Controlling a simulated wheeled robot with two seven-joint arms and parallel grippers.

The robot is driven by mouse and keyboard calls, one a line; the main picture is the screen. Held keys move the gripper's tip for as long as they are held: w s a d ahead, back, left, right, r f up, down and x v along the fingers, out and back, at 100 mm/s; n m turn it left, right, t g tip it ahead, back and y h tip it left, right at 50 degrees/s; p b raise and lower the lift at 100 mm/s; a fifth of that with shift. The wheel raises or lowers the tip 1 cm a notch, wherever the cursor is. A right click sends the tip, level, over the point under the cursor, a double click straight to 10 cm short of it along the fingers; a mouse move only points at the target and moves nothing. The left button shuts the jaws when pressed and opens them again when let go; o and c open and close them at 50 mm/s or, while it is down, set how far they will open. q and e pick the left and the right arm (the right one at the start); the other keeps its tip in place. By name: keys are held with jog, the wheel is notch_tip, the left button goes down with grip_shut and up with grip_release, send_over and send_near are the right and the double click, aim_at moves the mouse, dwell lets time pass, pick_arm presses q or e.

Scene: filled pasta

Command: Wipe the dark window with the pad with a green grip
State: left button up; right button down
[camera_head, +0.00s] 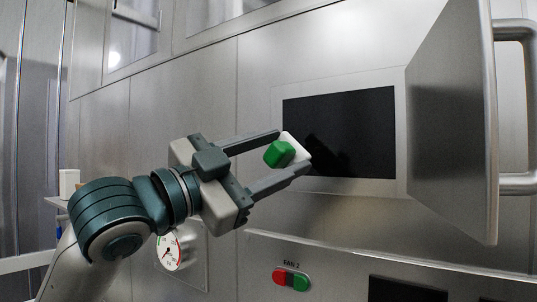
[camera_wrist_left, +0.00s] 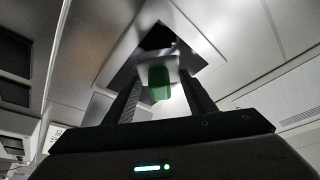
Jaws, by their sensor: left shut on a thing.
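The dark window (camera_head: 347,133) is a black rectangle in a pale frame on the steel wall, right of centre in the head view. My left gripper (camera_head: 284,154) is shut on the white pad (camera_head: 297,146) with a green grip (camera_head: 279,153). The pad is near the window's left edge; I cannot tell whether it touches the glass. In the left wrist view the green grip (camera_wrist_left: 159,83) shows between the two fingers, with part of the dark window (camera_wrist_left: 157,38) beyond it. My right gripper is not in view.
An open steel door (camera_head: 452,120) with a bar handle (camera_head: 518,110) stands out just right of the window. Below are a round gauge (camera_head: 168,251), a red and green button plate (camera_head: 291,279) and a dark lower panel (camera_head: 405,290). A small white object (camera_head: 69,183) is at the far left.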

pick_arm(q)
jog(key=shift+w+d, duration=0.75)
jog(key=shift+w, duration=0.25)
jog(key=shift+w+d, duration=0.1)
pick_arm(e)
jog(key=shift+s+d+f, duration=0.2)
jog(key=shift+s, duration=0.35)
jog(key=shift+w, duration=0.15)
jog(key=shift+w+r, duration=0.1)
pick_arm(q)
jog(key=shift+w+d+p, duration=0.35)
jog(key=shift+w+d, duration=0.2)
jog(key=shift+w, duration=0.25)
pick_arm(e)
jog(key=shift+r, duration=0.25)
pick_arm(q)
jog(key=shift+s+d, duration=0.65)
jog(key=shift+d, duration=0.15)
jog(key=shift+s+d, duration=0.6)
jog(key=shift+d, duration=0.2)
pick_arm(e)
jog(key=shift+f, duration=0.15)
pick_arm(q)
jog(key=shift+w, duration=0.1)
